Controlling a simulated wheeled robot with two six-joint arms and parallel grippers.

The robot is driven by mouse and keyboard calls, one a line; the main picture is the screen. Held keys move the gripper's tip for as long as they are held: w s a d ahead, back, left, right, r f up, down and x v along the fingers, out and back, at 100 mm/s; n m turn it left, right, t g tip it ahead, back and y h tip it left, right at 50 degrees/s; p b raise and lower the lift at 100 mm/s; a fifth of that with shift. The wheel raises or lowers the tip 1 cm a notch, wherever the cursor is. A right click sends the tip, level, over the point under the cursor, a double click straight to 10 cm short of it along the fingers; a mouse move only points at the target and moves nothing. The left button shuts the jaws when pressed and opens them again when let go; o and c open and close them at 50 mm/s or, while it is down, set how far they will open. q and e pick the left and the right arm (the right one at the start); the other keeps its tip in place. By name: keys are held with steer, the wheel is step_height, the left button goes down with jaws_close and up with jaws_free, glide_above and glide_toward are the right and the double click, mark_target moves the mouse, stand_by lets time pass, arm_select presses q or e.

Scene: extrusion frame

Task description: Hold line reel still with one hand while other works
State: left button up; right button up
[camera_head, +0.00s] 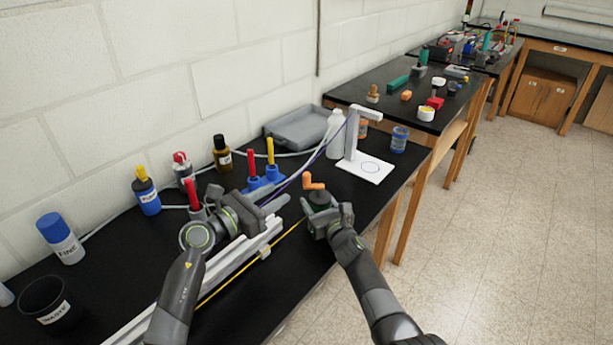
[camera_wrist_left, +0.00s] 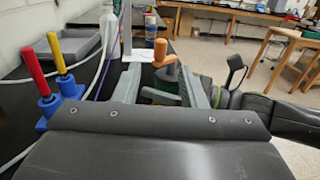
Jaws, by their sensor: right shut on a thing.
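The line reel (camera_head: 318,197) has a dark green body and an orange crank handle on top. It stands upright on the black bench, and a yellow line (camera_head: 255,262) runs from it toward the lower left. My right gripper (camera_head: 321,216) is shut on the reel's body from the near side, partly hiding it. My left gripper (camera_head: 284,208) is open and empty, left of the reel, with its fingers pointing toward it. In the left wrist view, the reel (camera_wrist_left: 167,86) shows beyond and between the two open fingers. My right gripper (camera_wrist_left: 222,98) shows at right there.
A pale aluminium extrusion (camera_head: 232,262) lies under my left arm. Blue holders with red and yellow tools (camera_head: 262,180) stand behind. A white stand (camera_head: 366,168), bottle (camera_head: 335,135), grey tray (camera_head: 295,130) and blue jar (camera_head: 399,140) are farther back. Bare bench lies near the front edge.

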mark_target(308, 173)
arm_select(q)
steer(key=x, duration=1.1)
steer(key=shift+c, duration=0.2)
jaws_close()
steer(key=shift+h, duration=0.3)
steer(key=shift+w+d+f+m+g+h, duration=0.1)
steer(key=shift+w+m+g+h, duration=0.15)
steer(key=shift+m+g+h, duration=0.45)
steer(key=shift+w+f+m+g+h, duration=0.1)
steer(key=shift+w+m+g+h, duration=0.25)
steer(key=shift+m+g, duration=0.65)
steer(key=shift+m+g+h, duration=0.5)
steer(key=shift+g+h, duration=0.25)
steer(key=shift+g, duration=0.35)
steer(key=shift+d, duration=0.1)
steer(key=shift+o, duration=0.2)
jaws_free()
steer(key=shift+w+r, duration=0.1)
